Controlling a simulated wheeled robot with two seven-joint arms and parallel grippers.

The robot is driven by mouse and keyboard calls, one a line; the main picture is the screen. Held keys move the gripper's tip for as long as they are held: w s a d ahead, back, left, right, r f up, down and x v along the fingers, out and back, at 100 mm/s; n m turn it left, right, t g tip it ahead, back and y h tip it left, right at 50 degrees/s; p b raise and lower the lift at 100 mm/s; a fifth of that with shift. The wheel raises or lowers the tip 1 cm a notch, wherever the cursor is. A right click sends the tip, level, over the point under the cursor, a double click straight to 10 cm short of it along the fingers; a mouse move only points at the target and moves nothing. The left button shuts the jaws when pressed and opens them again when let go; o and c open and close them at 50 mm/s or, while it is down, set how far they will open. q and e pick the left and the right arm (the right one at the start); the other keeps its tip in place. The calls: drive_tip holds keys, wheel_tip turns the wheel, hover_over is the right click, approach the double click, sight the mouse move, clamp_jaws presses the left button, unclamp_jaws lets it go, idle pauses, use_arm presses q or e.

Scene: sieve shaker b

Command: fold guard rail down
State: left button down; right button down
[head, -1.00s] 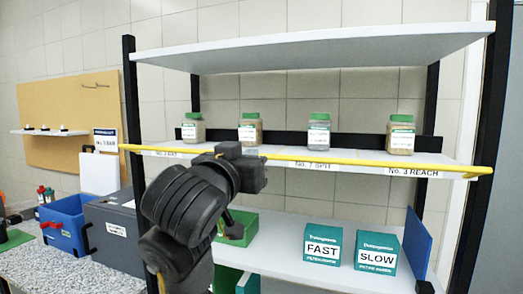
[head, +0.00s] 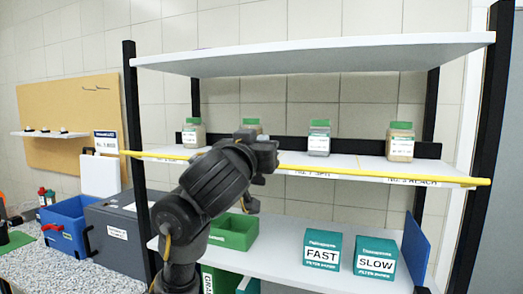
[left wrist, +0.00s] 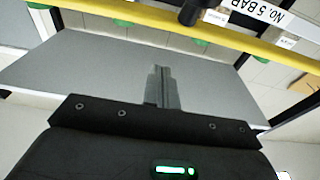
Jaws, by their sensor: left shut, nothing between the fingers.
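The yellow guard rail (head: 380,174) runs across the front of the middle shelf (head: 345,162), close to its edge and partly over the label strips. Its ends show near the two front posts. My left gripper (head: 262,150) is in front of the rail, left of centre, and hides part of it. In the left wrist view the gripper's fingers (left wrist: 160,72) are together with nothing between them. The rail (left wrist: 215,38) crosses above the fingertips there, apart from them in the picture. My right gripper is not in view.
Several green-lidded jars (head: 319,138) stand on the middle shelf. The lower shelf holds a green bin (head: 233,232), a FAST box (head: 321,250), a SLOW box (head: 376,259) and a blue panel (head: 415,245). A grey case (head: 112,225) and blue crate (head: 66,222) stand at left.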

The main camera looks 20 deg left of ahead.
sight(261, 177)
use_arm(q)
drive_tip(key=w, duration=0.3)
drive_tip(key=shift+w+a+r, duration=0.15)
drive_tip(key=shift+r, duration=0.05)
drive_tip(key=shift+s+f+p, duration=0.6)
drive_tip(key=shift+s+f, duration=0.2)
drive_tip(key=shift+f, duration=0.3)
drive_tip(key=shift+s+f, duration=0.45)
drive_tip(key=shift+f, duration=0.2)
